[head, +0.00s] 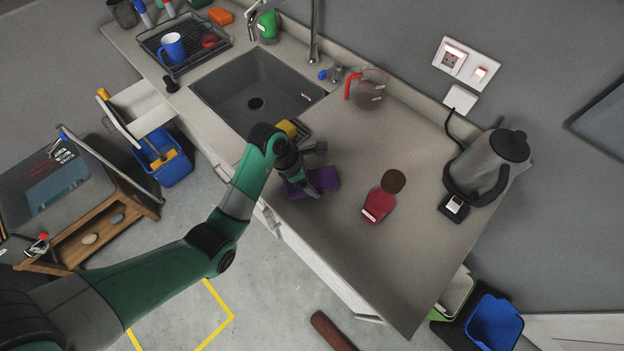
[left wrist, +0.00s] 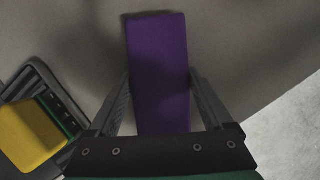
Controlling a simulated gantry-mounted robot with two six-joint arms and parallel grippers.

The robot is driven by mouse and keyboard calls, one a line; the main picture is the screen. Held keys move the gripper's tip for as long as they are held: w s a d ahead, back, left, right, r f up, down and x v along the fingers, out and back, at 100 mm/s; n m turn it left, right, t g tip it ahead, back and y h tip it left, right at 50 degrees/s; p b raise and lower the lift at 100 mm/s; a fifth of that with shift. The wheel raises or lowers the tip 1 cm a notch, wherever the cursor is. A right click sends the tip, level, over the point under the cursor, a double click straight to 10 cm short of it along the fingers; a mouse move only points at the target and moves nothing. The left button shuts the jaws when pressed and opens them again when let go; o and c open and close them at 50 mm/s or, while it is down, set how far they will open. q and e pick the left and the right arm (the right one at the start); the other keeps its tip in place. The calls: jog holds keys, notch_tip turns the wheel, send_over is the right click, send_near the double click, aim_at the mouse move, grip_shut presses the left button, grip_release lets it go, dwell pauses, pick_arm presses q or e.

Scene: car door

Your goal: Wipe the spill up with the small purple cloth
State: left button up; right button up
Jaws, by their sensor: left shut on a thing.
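The purple cloth (head: 322,181) lies at the front edge of the counter, left of the spill, as a flat folded block. My left gripper (head: 310,187) is shut on it from above. In the left wrist view the cloth (left wrist: 158,60) runs between the two fingers (left wrist: 161,90), which press on its sides. My right gripper is not in view.
The sink (head: 255,92) is behind, with a yellow sponge (head: 287,128) near its front right corner. A glass jug with a red handle (head: 370,90) and a kettle (head: 488,165) stand along the wall. The counter between cloth and red item is clear.

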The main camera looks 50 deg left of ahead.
pick_arm(q)
jog(key=shift+a, duration=0.75)
jog(key=shift+r+p, duration=0.1)
jog(key=shift+p, duration=0.2)
notch_tip(320, 180, up, 5)
jog(key=p, duration=0.6)
jog(key=shift+s, duration=0.1)
notch_tip(320, 180, up, 2)
jog(key=shift+p, duration=1.05)
